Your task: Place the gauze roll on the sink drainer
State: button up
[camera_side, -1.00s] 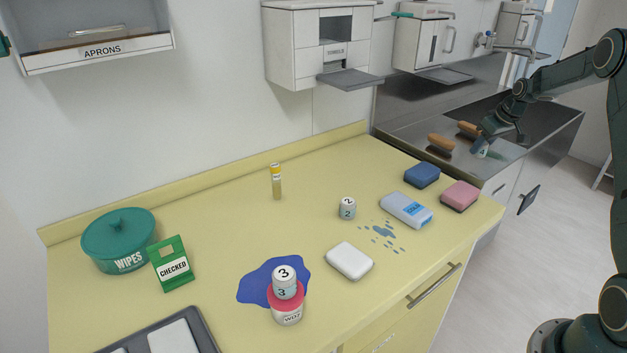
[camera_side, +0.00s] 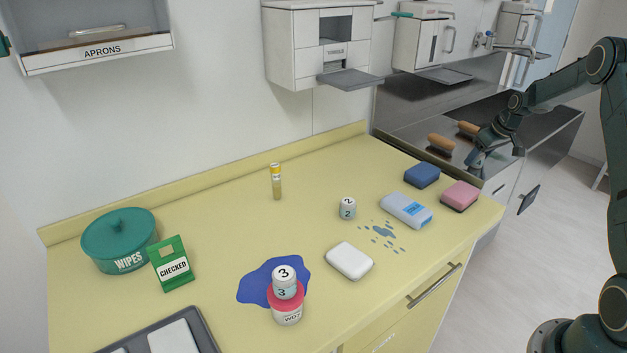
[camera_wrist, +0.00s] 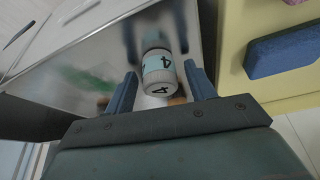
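A white roll (camera_wrist: 158,68) with a pale blue-green band and the number 4 shows in the wrist view, over the steel surface, between my gripper's fingers. My gripper (camera_wrist: 161,88) is open, with a gap on each side of the roll. In the side view my gripper (camera_side: 474,163) is low over the near part of the steel sink unit (camera_side: 405,128), and the roll is hidden there. I cannot tell whether the roll touches the steel. Similar rolls stand on the yellow counter: one marked 2 (camera_side: 347,208), and one marked 3 (camera_side: 284,282) on a red-lidded jar (camera_side: 286,308).
Wooden-backed brushes (camera_side: 440,143) lie on the steel close to my gripper. A blue sponge (camera_side: 422,174), a pink sponge (camera_side: 460,196) and a pale packet (camera_side: 407,210) are at the counter's right end. A tap (camera_side: 505,46) and wall dispensers (camera_side: 318,45) are behind.

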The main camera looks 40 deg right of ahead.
jog(key=shift+r, duration=0.15)
jog(key=v, duration=1.2)
dwell(0.6)
jog(key=s+a+r, duration=0.1)
jog(key=a+r, duration=0.3)
jog(key=a, duration=0.5)
jog(key=s+a+r+n, duration=0.15)
jog(key=a+r, duration=0.25)
jog(key=a, duration=0.4)
jog(key=s+a+r+m, duration=0.1)
jog(key=a+r, duration=0.3)
jog(key=a, duration=0.5)
jog(key=s+a+f+n+t, duration=0.1)
jog(key=s+a+f, duration=0.1)
jog(key=s+a, duration=1.3)
jog(key=s, duration=0.4)
jog(key=shift+f+y, duration=0.3)
jog(key=shift+f, duration=0.05)
